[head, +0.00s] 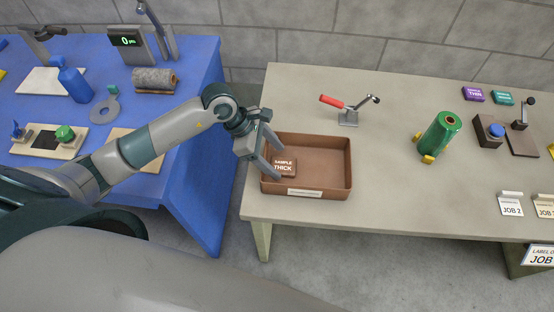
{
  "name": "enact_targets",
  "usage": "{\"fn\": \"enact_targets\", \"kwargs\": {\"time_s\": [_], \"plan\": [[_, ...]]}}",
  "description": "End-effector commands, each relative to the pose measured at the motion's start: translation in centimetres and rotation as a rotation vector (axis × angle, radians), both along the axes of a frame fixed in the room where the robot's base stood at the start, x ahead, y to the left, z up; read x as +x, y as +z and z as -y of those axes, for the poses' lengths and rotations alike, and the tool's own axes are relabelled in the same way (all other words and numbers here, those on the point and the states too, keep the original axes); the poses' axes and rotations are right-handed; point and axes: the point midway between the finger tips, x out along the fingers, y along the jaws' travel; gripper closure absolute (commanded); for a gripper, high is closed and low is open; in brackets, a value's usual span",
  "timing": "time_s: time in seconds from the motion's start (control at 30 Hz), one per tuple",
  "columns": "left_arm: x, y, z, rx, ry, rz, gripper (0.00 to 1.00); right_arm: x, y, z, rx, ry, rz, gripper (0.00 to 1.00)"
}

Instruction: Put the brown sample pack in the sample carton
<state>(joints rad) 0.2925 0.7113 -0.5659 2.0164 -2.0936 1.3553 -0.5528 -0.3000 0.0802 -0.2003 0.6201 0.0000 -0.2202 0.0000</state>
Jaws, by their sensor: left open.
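The brown sample pack (284,167), marked "SAMPLE THICK", lies inside the brown sample carton (343,188), at its left side. The carton stands on the grey table near its left front corner. My left gripper (273,172) is open and reaches down over the carton's left part. Its fingers are beside the pack's left edge and partly cover it. I cannot tell whether a finger touches the pack. My right gripper is not in view.
A red-handled clamp (348,110) stands behind the carton. A green roll (438,136) stands to the right, with purple (473,94) and teal (502,98) packs farther back. The grey table between carton and roll is clear. A blue table (190,185) stands at left, across a gap.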

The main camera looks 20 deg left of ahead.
Motion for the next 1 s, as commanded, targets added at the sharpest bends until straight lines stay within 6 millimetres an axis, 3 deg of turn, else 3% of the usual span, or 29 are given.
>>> {"fn": "enact_targets", "kwargs": {"time_s": [0.4,0.6,1.0], "plan": [[-1.0,6.1,-3.6,0.004,-0.001,0.003,0.35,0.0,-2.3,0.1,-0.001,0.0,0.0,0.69],[-1.4,8.2,-4.6,0.002,-0.001,0.001,0.35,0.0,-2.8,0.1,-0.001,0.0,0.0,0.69],[-1.5,8.9,-4.9,0.002,-0.002,-0.002,0.35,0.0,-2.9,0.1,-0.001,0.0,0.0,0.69]]}}
